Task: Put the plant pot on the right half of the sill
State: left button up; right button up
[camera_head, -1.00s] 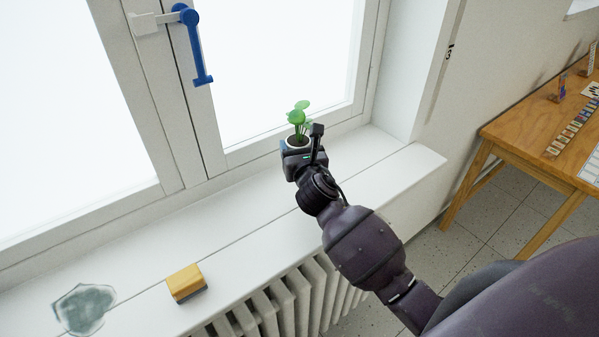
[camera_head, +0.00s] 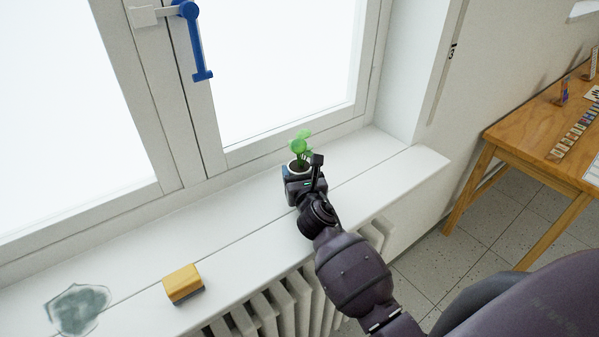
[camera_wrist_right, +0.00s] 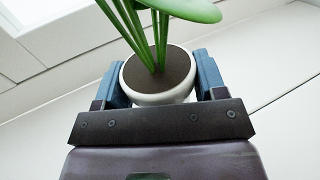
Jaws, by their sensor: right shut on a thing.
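The plant pot (camera_head: 291,171) is small and white with dark soil and a green plant, and is upright at the right part of the white window sill (camera_head: 235,225). It also shows in the right wrist view (camera_wrist_right: 160,97), between the blue finger pads. My right gripper (camera_head: 297,174) is shut on the pot from the front. The gripper hides the pot's lower part, so I cannot tell whether its base touches the sill. My left gripper is not in view.
A yellow sponge-like block (camera_head: 183,284) and a grey-green smudge (camera_head: 79,309) are on the left part of the sill. A blue window handle (camera_head: 195,42) hangs above. A radiator (camera_head: 272,311) is below, and a wooden table (camera_head: 530,130) is at right. The sill's right end is clear.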

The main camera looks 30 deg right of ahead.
jog(key=shift+f, duration=0.1)
jog(key=o, duration=0.6)
jog(key=shift+f, duration=0.1)
jog(key=o, duration=0.5)
jog(key=shift+r, duration=0.2)
jog(key=shift+s, duration=0.25)
jog(key=v, duration=1.1)
jog(key=shift+s+a, duration=0.15)
jog(key=shift+s, duration=0.1)
jog(key=shift+f, duration=0.1)
